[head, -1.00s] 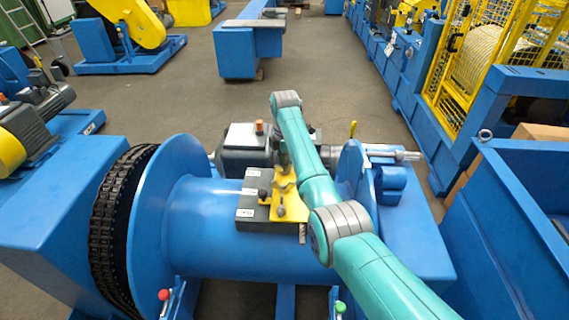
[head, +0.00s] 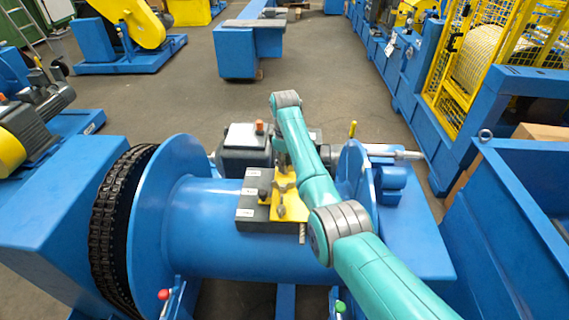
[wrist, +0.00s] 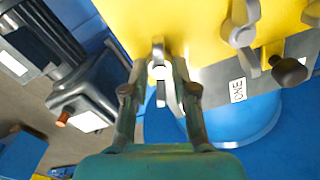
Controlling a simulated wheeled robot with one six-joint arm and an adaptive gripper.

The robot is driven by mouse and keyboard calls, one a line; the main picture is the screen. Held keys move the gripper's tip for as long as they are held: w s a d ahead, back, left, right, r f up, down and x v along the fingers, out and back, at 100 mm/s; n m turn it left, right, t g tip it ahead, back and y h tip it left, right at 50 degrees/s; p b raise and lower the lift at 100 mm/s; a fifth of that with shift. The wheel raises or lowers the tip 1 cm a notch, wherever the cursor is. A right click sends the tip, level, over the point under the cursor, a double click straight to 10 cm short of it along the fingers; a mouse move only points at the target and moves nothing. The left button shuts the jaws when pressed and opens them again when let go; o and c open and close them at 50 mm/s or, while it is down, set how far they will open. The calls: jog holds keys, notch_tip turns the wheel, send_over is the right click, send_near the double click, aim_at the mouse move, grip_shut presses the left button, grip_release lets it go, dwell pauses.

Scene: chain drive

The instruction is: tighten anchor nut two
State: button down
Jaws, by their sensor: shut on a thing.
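A yellow plate (head: 291,206) lies on a dark grey block with white labels (head: 257,226) on top of the blue drum (head: 205,220). In the wrist view, the yellow plate (wrist: 195,25) fills the top. My gripper (wrist: 161,88) is shut on a grey metal fitting (wrist: 159,52) at the plate's edge; its fingers partly cover it. A second grey fitting (wrist: 241,30) stands to the right, near a dark knob (wrist: 288,71) and a label reading ONE (wrist: 238,90). In the head view my arm hides most of the gripper. I cannot tell which fitting is nut two.
A dark motor box (head: 243,147) with an orange cap stands just behind the block. A large flange with a black chain (head: 108,205) is on the left. A blue bin (head: 510,220) stands close on the right. Open floor lies beyond the drum.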

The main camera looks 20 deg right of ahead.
jog(key=m, duration=0.4)
jog(key=shift+w+r+m, duration=0.1)
jog(key=shift+r+m, duration=0.05)
jog(key=shift+m, duration=0.25)
jog(key=m, duration=0.3)
jog(key=shift+m, duration=0.3)
jog(key=m, duration=1.9)
jog(key=shift+r+m, duration=0.1)
jog(key=shift+m, duration=1.8)
